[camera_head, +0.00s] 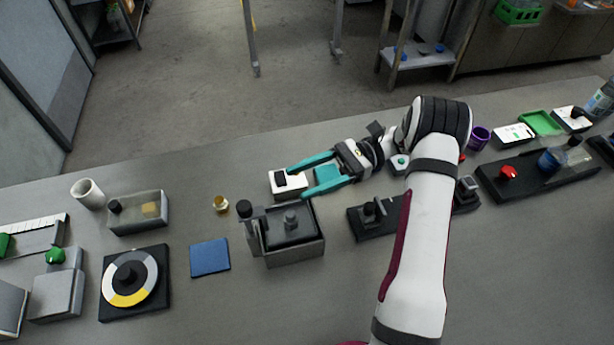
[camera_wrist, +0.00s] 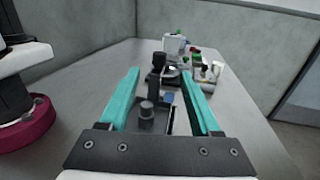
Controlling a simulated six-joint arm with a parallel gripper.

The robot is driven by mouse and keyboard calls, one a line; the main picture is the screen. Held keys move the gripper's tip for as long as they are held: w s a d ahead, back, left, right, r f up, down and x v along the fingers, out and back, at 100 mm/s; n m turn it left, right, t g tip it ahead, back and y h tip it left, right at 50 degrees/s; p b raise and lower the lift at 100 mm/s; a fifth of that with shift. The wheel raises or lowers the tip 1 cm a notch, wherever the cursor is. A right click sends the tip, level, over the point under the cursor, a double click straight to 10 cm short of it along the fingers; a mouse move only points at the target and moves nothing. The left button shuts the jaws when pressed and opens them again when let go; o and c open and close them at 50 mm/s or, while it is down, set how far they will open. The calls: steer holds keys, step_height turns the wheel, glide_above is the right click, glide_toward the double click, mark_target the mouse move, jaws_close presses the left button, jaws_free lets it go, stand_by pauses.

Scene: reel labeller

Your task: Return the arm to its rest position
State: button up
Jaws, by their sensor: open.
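My gripper (camera_head: 298,180) has two teal fingers that are apart, with nothing between them. In the head view it is above the bench, behind and slightly right of a grey box device (camera_head: 293,258) with a dark lid and a black-knobbed post. The fingers point left. In the wrist view the open fingers (camera_wrist: 166,80) frame that grey device (camera_wrist: 152,122), which is ahead of and apart from them. My white arm reaches in from the lower right of the head view.
On the grey bench (camera_head: 200,320) a white box (camera_head: 287,184) is by the fingertips. A black rail fixture (camera_head: 371,214) and a black tray (camera_head: 520,178) are right.

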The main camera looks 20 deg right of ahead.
stand_by(0.3)
steer(key=s+a+r+n+g+h, duration=0.1)
steer(key=s+a+r+n+h, duration=0.25)
steer(key=s, duration=0.25)
steer(key=s+a+r+n+g+h, duration=0.2)
steer(key=s+r+h, duration=0.2)
steer(key=s+h, duration=0.1)
steer(key=s+f+n+t+h, duration=0.1)
steer(key=s+n+t+h, duration=0.1)
steer(key=s, duration=0.4)
steer(key=s+d+f+n+t+h, duration=0.1)
steer(key=s+n+t+h, duration=0.1)
steer(key=s+t+h, duration=0.2)
steer(key=shift+s+d+f+n+h, duration=0.15)
steer(key=shift+s+f+n+h, duration=0.15)
steer(key=shift+s+h, duration=0.45)
